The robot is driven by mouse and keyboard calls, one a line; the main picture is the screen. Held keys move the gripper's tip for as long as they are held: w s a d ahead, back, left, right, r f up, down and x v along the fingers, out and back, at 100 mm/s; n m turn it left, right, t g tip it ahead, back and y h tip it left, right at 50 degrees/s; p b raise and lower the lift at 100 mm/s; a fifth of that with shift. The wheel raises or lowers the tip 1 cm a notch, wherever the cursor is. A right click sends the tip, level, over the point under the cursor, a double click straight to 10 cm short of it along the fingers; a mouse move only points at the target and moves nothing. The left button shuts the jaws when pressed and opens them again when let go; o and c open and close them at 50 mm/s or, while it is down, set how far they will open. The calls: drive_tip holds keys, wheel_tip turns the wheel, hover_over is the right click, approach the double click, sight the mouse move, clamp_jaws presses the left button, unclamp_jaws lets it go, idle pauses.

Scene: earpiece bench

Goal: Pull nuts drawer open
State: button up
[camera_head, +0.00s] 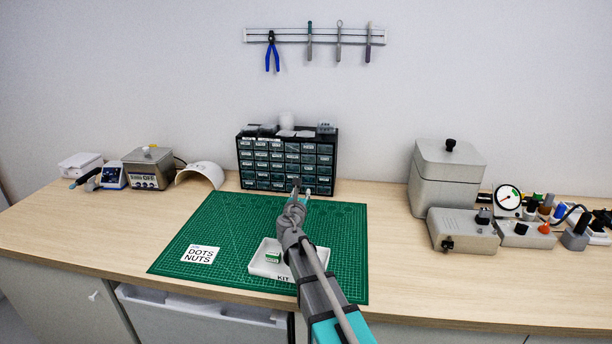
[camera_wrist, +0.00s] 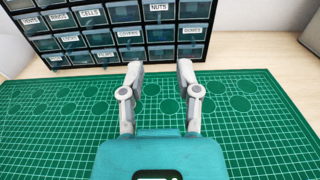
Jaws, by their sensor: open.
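The nuts drawer (camera_wrist: 158,7) is in the black drawer cabinet, at the top edge of the wrist view, marked by a white NUTS label. It looks flush with the drawers around it; its upper part is cut off by the frame. The cabinet (camera_head: 240,160) also shows in the head view at the back of the bench, where the labels are too small to read. My gripper (camera_wrist: 160,66) is open and empty, its two fingers pointing at the cabinet's lower rows. In the head view my gripper (camera_head: 301,191) overlaps the cabinet's lower right; contact cannot be told.
A green mat (camera_head: 220,225) lies before the cabinet. On it are a white KIT tray (camera_head: 258,267) beside my arm and a DOTS NUTS card (camera_head: 201,255). A grey lidded box (camera_head: 447,180) stands right. Small bags and parts lie on the cabinet top.

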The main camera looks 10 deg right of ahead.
sight(308, 173)
drive_tip(key=shift+w, duration=0.15)
drive_tip(key=x, duration=1.3)
drive_tip(key=shift+w+d, duration=0.15)
drive_tip(key=shift+w, duration=0.05)
clamp_jaws()
